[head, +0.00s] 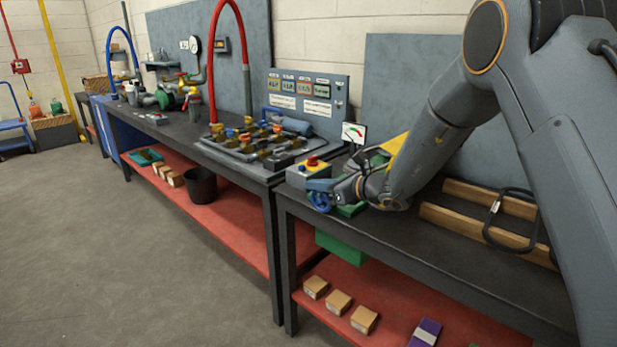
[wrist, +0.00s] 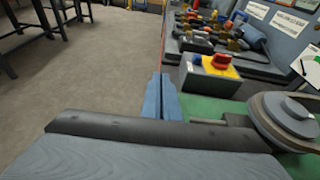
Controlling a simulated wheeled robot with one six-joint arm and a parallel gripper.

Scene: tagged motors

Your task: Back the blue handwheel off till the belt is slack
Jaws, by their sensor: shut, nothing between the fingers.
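The blue handwheel (head: 320,202) stands at the front edge of the near bench, beside a green base (head: 351,210). My gripper (head: 313,184) is just above and against the wheel's outline in the head view; I cannot tell whether it touches. In the wrist view my gripper's blue-grey fingers (wrist: 161,98) are together with nothing between them, and I cannot make out the handwheel there. A grey round pulley (wrist: 289,117) sits to their right above the green base (wrist: 213,109). The belt is not clearly visible. A gauge card with a red and green scale (head: 354,132) stands behind.
A valve board (head: 257,141) lies further left. A wooden rack with a black handle (head: 481,216) is at right. The floor (head: 120,240) is clear.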

